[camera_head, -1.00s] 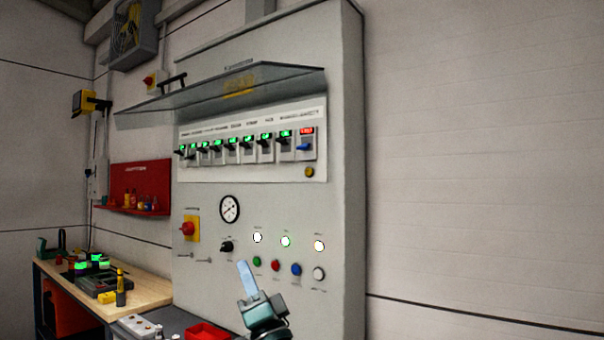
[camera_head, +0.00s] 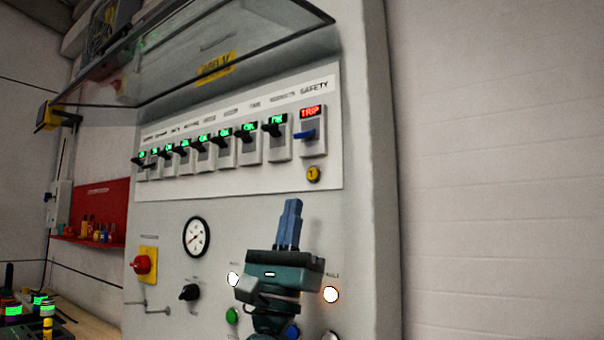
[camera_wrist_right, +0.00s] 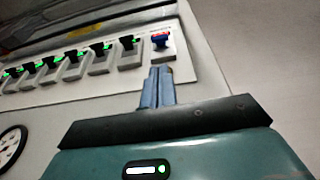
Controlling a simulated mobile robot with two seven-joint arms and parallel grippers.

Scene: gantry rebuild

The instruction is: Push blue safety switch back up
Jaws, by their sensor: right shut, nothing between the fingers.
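The blue safety switch (camera_head: 304,135) is at the right end of the breaker row, under a red TRIP display (camera_head: 311,112) and the SAFETY label. Its lever sits low and sticks out to the left. It also shows in the right wrist view (camera_wrist_right: 161,38), just beyond the fingertips. My right gripper (camera_head: 292,204) is shut and empty, its fingers pointing up, below the switch and apart from it in the head view. The fingers also show in the right wrist view (camera_wrist_right: 158,72). My left gripper is not in view.
Several black-lever breakers with green displays (camera_head: 222,134) fill the row to the left. A raised clear cover (camera_head: 200,55) hangs above. A yellow round button (camera_head: 313,174) sits below the switch. A gauge (camera_head: 196,237) and red knob (camera_head: 142,264) are lower left.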

